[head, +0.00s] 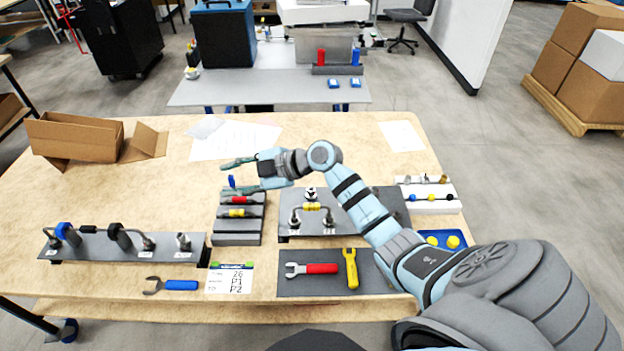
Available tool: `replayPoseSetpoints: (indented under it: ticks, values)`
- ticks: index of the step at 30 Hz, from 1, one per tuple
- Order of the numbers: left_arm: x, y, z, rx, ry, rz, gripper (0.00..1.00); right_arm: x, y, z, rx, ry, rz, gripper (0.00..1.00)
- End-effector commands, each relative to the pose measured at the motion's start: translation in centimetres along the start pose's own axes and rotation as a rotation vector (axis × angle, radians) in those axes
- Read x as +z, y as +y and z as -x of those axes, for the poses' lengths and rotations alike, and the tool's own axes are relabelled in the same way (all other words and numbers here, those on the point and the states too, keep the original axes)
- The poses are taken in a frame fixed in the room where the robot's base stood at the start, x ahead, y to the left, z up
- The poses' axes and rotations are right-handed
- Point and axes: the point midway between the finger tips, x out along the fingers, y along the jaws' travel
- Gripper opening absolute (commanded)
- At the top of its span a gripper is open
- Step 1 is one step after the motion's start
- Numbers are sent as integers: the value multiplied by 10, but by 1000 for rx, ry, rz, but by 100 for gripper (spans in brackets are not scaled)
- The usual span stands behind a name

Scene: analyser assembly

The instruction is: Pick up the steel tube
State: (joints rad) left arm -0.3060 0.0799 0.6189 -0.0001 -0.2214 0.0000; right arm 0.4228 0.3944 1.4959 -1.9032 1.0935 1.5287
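My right gripper (231,177) reaches in from the right and points left, above the far end of a dark slotted rack (238,239). Its two fingers are spread apart. A small blue piece (232,181) shows between or below them; I cannot tell whether they touch it. Red (238,200) and yellow (237,213) pieces lie in the rack. No piece is clearly identifiable as the steel tube; metal fittings with a yellow-banded piece (311,207) stand on the centre plate (345,232), partly behind my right arm. My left gripper is not in view.
A dark plate (100,250) with several metal fittings is at left. A white rack (432,203) with small metal parts is at right. Wrenches (318,268) lie at the front. An open cardboard box (75,139) is at the far left; papers (235,141) lie flat at the back.

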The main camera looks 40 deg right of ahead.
Motion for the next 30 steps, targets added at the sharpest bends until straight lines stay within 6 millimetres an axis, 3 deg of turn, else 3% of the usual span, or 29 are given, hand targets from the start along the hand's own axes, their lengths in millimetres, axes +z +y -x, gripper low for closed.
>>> replayPoseSetpoints:
  ticks: [2,3,4,6,9,11,21,30]
  values:
    - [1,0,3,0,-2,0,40,56,-4,33,-244,-308,-113,39]
    - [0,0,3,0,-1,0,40,80,-6,60,-330,-475,-205,39]
    - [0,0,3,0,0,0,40,94,-7,82,-375,-588,-276,39]
    - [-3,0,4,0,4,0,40,111,-8,124,-433,-793,-420,39]
    - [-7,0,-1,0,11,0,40,120,-11,154,-459,-942,-537,39]
    - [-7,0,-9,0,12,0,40,126,-17,155,-463,-967,-558,39]
    - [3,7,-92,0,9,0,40,179,-67,114,-465,-963,-554,39]
    - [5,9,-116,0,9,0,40,202,-83,99,-469,-964,-556,39]
